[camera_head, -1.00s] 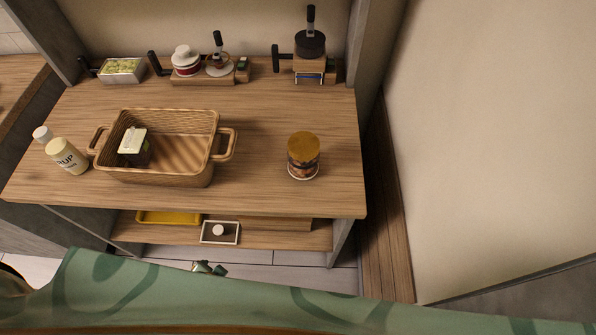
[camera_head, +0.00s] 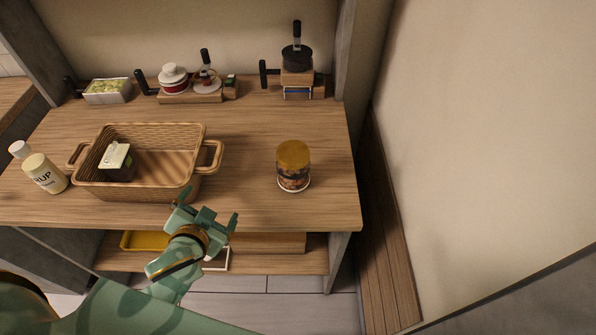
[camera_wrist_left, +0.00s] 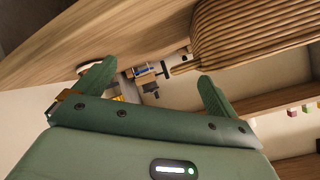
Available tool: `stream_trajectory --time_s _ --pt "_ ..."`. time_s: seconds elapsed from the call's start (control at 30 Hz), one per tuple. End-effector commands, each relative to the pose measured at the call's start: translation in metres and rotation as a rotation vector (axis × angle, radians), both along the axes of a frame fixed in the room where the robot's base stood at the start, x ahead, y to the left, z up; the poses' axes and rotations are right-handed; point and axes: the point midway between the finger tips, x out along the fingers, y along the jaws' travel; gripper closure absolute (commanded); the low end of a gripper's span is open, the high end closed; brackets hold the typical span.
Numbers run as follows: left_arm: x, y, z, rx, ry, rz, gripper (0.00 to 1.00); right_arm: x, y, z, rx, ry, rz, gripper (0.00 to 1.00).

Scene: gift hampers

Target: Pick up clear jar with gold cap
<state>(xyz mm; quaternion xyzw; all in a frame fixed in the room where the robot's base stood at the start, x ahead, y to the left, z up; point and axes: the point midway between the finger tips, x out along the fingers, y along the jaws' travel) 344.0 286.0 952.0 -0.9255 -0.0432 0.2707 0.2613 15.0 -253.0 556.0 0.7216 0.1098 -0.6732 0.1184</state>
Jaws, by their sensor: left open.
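The clear jar with gold cap (camera_head: 293,167) stands upright on the right part of the wooden table, with dark brown contents showing through its side. My left gripper (camera_head: 208,207) is open and empty at the table's front edge, left of the jar and nearer to me, apart from it. In the left wrist view, the two green fingers of my left gripper (camera_wrist_left: 152,85) are spread apart with nothing between them. The jar cannot be made out clearly in that view. My right gripper is not in view.
A wicker basket (camera_head: 140,190) holding a small dark box with a pale top (camera_head: 117,160) stands left of the jar; it also shows in the wrist view (camera_wrist_left: 235,35). Table around the jar is clear.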

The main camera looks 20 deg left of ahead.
Motion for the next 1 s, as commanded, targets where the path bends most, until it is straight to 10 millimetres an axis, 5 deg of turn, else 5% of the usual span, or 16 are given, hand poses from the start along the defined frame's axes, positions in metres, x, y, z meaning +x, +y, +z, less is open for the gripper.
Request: stream_trajectory --time_s 0.37,0.7,1.0 --pt "0.039 -0.034 0.02 -0.339 -0.368 -0.226 0.04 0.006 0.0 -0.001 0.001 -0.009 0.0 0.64" --pt "0.038 -0.072 0.023 -0.645 -0.435 -0.488 0.04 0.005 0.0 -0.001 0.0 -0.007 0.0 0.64" --pt "0.1 -0.1 0.025 -0.648 -0.438 -0.491 0.04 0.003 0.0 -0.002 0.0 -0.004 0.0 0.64"
